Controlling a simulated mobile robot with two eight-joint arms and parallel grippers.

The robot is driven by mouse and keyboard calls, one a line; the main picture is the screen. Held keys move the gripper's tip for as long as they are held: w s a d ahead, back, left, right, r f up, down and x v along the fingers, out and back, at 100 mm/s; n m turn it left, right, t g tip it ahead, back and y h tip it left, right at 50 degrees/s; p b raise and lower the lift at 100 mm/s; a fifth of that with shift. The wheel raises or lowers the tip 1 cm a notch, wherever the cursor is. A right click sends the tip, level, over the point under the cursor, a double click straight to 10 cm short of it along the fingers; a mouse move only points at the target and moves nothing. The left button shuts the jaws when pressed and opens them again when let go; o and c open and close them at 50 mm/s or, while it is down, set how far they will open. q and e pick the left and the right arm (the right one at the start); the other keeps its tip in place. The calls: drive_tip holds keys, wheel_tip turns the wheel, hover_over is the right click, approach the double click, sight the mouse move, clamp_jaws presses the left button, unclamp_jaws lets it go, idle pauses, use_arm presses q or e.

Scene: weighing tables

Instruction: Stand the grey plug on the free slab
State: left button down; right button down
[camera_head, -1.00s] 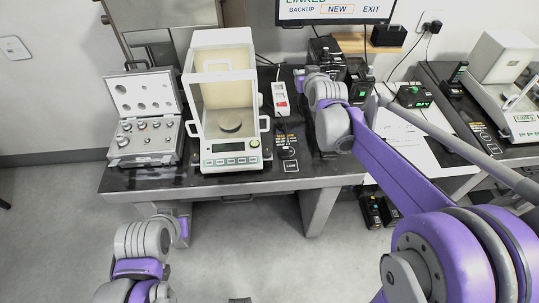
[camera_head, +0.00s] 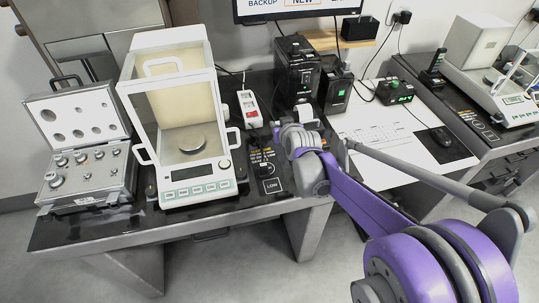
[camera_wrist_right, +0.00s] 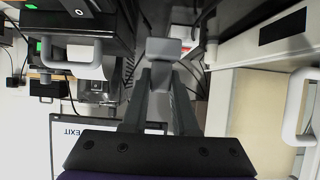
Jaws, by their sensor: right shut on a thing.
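My right gripper (camera_wrist_right: 164,72) shows in the right wrist view, its two dark fingers closed together on a small grey block, which looks like the grey plug (camera_wrist_right: 165,48). In the head view my right arm reaches over the front of the table (camera_head: 80,232), right of the balance; its wrist hides most of the gripper. The held piece seems to be above the tabletop, though the gap cannot be judged. I cannot tell with certainty which surface is the free slab. My left gripper is not in view.
The glass-doored balance (camera_head: 184,188) stands left of my right arm, with an open weight case (camera_head: 90,185) beyond it. A power strip (camera_head: 249,107) and black boxes (camera_head: 297,75) stand behind.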

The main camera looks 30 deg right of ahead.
wheel_tip(320, 180, down, 3)
drive_tip(key=shift+s+f, duration=0.1)
drive_tip(key=shift+s, duration=0.05)
drive_tip(key=shift+f+b, duration=0.6)
drive_tip(key=shift+f, duration=1.75)
drive_tip(key=shift+f, duration=0.1)
drive_tip(key=shift+f, duration=0.15)
drive_tip(key=c, duration=0.7)
unclamp_jaws()
drive_tip(key=shift+r, duration=0.2)
